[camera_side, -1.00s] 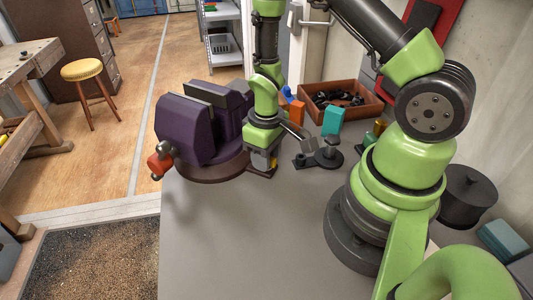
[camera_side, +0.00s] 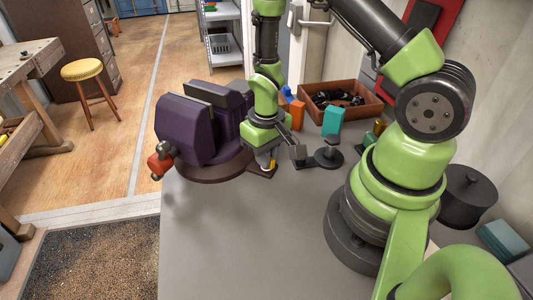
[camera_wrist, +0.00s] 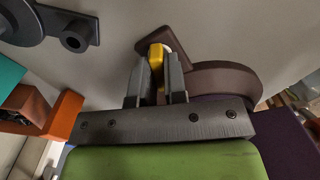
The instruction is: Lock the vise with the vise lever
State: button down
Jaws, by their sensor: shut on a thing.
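The vise (camera_side: 189,128) is purple and stands on a round brown base (camera_side: 213,173) left of my arm in the side view. In the wrist view its base (camera_wrist: 228,80) and purple body (camera_wrist: 288,138) show at the right. The vise lever is a brown arm (camera_wrist: 178,33) with a yellow grip (camera_wrist: 158,55), beside the base. In the side view the yellow grip (camera_side: 273,166) shows just below my gripper (camera_side: 266,158). In the wrist view my gripper (camera_wrist: 160,72) has its two fingers on either side of the yellow grip, shut on it. The grip's lower part is hidden between the fingers.
A dark clamp-like tool (camera_side: 328,157) stands right of the gripper. Behind it are a teal block (camera_side: 333,121), an orange block (camera_side: 297,114) and a brown crate (camera_side: 312,92) of dark parts. The front of the grey table (camera_side: 245,240) is clear.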

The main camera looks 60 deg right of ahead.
jog(key=m, duration=0.4)
jog(key=shift+m, duration=0.3)
jog(key=m, duration=0.4)
jog(key=shift+m, duration=0.3)
jog(key=m, duration=0.4)
jog(key=shift+m, duration=0.3)
jog(key=m, duration=0.4)
jog(key=shift+m, duration=0.4)
jog(key=c, duration=1.2)
grip_release()
jog(key=shift+o, duration=0.2)
notch_tip(320, 180, up, 10)
